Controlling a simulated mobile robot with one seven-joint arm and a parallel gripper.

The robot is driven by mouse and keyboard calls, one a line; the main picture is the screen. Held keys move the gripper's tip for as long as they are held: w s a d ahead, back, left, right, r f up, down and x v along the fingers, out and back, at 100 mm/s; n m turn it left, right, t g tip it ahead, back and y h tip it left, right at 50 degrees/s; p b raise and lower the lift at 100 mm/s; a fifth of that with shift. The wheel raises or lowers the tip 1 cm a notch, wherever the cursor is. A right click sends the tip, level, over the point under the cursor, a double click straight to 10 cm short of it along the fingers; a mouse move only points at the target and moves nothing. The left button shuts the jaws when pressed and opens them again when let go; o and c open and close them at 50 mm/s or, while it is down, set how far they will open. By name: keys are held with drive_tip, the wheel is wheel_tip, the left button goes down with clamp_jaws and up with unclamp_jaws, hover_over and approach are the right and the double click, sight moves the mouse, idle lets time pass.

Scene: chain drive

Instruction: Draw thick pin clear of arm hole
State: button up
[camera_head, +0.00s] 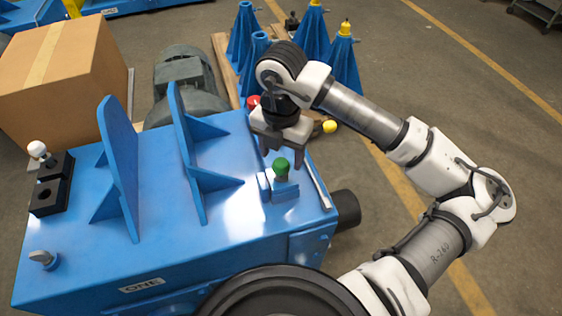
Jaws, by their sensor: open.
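A pin with a green head (282,166) stands upright in a small blue bracket (284,191) near the right end of the blue housing top. It may be the thick pin; no label shows which pin that is. My gripper (282,157) points down over it, open, with one finger on each side of the green head in the picture. I cannot tell whether the fingers touch it or are level with it. The pin's lower part and the arm hole are hidden in the bracket.
Two upright blue ribbed plates (120,165) (190,150) stand on the housing (160,255). A black block (50,196) with a hole and a white-knobbed pin (38,150) sit at its left. A grey pin (44,258) stands front left. A red knob (253,101) and yellow knob (329,126) are near my wrist.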

sight(281, 161)
drive_tip(key=shift+f, duration=2.15)
